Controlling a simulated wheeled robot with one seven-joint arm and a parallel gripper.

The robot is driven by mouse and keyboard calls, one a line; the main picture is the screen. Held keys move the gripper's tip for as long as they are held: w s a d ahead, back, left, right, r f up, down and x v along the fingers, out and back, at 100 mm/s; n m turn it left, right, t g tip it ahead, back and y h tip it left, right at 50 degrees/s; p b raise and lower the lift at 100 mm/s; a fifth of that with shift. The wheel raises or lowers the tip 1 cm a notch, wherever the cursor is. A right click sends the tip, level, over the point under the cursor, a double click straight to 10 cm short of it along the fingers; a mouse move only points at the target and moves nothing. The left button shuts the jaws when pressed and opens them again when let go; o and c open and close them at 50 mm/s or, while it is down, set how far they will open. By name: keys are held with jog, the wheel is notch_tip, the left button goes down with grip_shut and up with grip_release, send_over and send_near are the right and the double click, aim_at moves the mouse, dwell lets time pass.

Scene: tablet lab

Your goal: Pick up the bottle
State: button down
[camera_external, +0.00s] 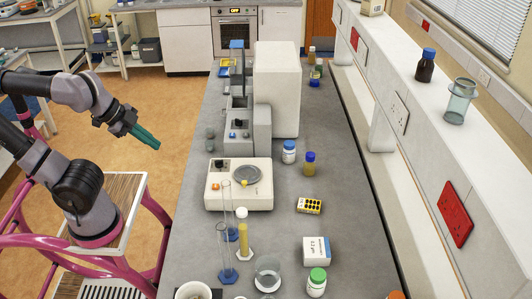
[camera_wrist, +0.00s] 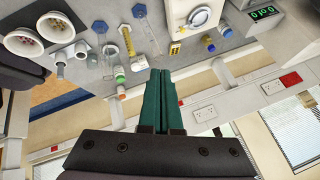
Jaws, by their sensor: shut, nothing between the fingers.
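Several bottles are in view, and I cannot tell which one the task means. On the bench stand a white bottle with a blue cap (camera_external: 289,154), a small amber bottle with a blue cap (camera_external: 309,167) and a white bottle with a green cap (camera_external: 316,286). A dark brown bottle (camera_external: 425,70) stands on the right shelf. My gripper (camera_external: 157,145), with teal fingers, is left of the bench over the floor, apart from every bottle. In the wrist view its fingers (camera_wrist: 160,73) are together and empty; the green-capped bottle (camera_wrist: 119,76) shows left of them.
A balance (camera_external: 240,201), glass cylinders (camera_external: 227,255) and a white box (camera_external: 316,250) stand on the grey bench. A yellow box (camera_external: 309,205) lies right of the balance. A glass beaker (camera_external: 459,103) stands on the shelf. The bench's right side is partly clear.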

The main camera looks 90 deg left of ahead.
aim_at(310, 159)
jog(key=shift+c, duration=1.4)
grip_release()
jog(key=w+a+f+m+g+y, duration=0.4)
jog(key=w+a, duration=0.5)
jog(key=w, duration=0.5)
jog(key=w+a+f+m+g+y, duration=0.2)
jog(key=w+a+f+y, duration=0.25)
jog(key=w+a, duration=0.75)
jog(key=w+a+f+m+t+y, duration=0.1)
jog(key=w+f+m+y, duration=0.1)
jog(key=w+f, duration=0.5)
jog(key=w+a+f+m+t+y, duration=0.1)
jog(key=w+f+m, duration=0.4)
jog(key=f, duration=0.5)
jog(key=w+a+f+m+t+y, duration=0.1)
jog(key=w+f+m+y, duration=0.3)
jog(key=w+f, duration=0.4)
jog(key=shift+w+a+f+t, duration=0.25)
jog(key=shift+w+t, duration=0.15)
jog(key=shift+w, duration=0.1)
jog(key=x, duration=1)
jog(key=shift+a, duration=0.3)
